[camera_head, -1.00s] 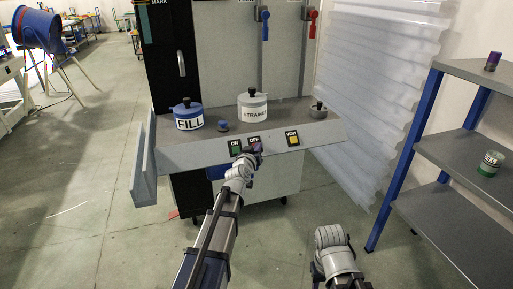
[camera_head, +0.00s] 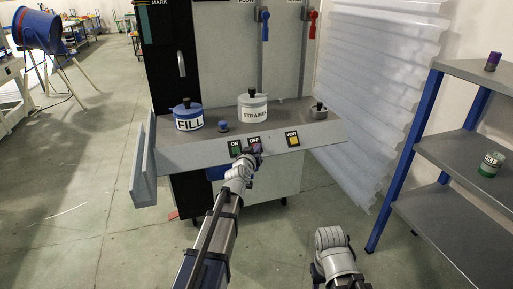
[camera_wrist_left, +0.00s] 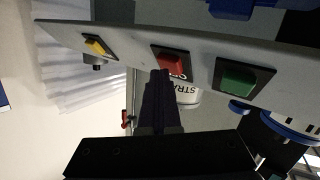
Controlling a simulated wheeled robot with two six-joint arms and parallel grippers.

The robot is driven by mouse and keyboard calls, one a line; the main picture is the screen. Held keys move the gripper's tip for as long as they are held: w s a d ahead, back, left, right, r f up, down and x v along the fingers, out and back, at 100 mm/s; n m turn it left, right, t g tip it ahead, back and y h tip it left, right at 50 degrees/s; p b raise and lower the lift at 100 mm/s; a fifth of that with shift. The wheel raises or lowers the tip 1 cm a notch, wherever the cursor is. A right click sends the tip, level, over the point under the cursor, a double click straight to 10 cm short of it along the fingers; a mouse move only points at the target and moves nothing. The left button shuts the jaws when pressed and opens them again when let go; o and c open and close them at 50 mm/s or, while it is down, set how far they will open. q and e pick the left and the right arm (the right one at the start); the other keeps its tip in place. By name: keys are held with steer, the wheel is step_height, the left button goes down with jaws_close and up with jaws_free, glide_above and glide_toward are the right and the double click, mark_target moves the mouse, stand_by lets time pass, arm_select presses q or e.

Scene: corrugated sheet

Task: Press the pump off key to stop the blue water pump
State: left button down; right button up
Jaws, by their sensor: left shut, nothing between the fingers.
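The red pump off key (camera_wrist_left: 172,62) sits in a dark frame on the sloped front panel (camera_head: 205,153), under an OFF label in the head view. A green ON key (camera_head: 235,148) is left of it there. My left gripper (camera_head: 257,151) is at the OFF key and covers most of it. In the left wrist view its shut, empty fingers (camera_wrist_left: 161,76) end at the red key's edge; I cannot tell whether they touch it. A blue part (camera_head: 216,172) shows under the panel; I cannot tell if it is the pump. My right arm shows at lower right, its fingers not visible.
A yellow key (camera_head: 293,140) is on the panel's right. A FILL pot (camera_head: 188,118) and a strainer pot (camera_head: 252,106) stand on the ledge behind. A grey shelf (camera_head: 470,152) stands at right.

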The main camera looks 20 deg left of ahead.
arm_select(q)
steer(key=shift+s+d+r+p, duration=0.3)
steer(key=shift+s+r+p, duration=0.15)
steer(key=shift+r, duration=0.05)
steer(key=s+d+r+p, duration=0.2)
steer(key=s+r+p, duration=0.1)
steer(key=shift+r, duration=0.3)
stand_by(0.7)
